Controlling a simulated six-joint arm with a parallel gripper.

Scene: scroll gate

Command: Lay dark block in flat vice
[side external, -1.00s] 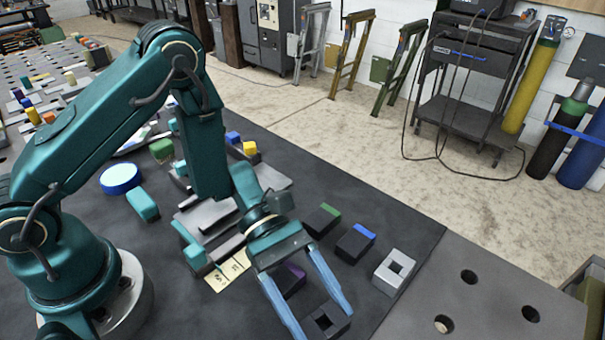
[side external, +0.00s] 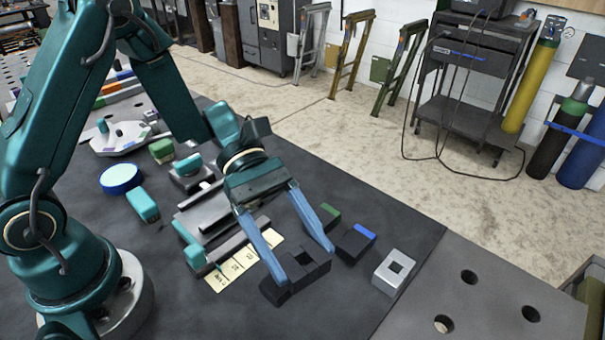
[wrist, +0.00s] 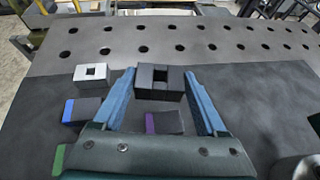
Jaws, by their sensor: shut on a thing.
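The dark block with a square hole (side external: 302,279) is between the two blue fingers of my gripper (side external: 304,265), which is shut on it. In the wrist view the dark block (wrist: 160,95) also sits between the fingertips (wrist: 160,78), its hole facing up. It appears roughly level; its exact height above the table is hard to tell. A low grey vice-like fixture (side external: 208,212) lies to the left of my gripper in the side view, with long bars and a teal part at its near end. I cannot tell for sure that it is the flat vice.
A light grey block with a hole (side external: 394,272), a blue-ended block (side external: 355,242) and a green-ended block (side external: 328,216) stand right of my gripper. A purple-marked block (wrist: 165,122) shows in the wrist view. Cream label cards (side external: 243,262) lie by the fixture. The front mat is clear.

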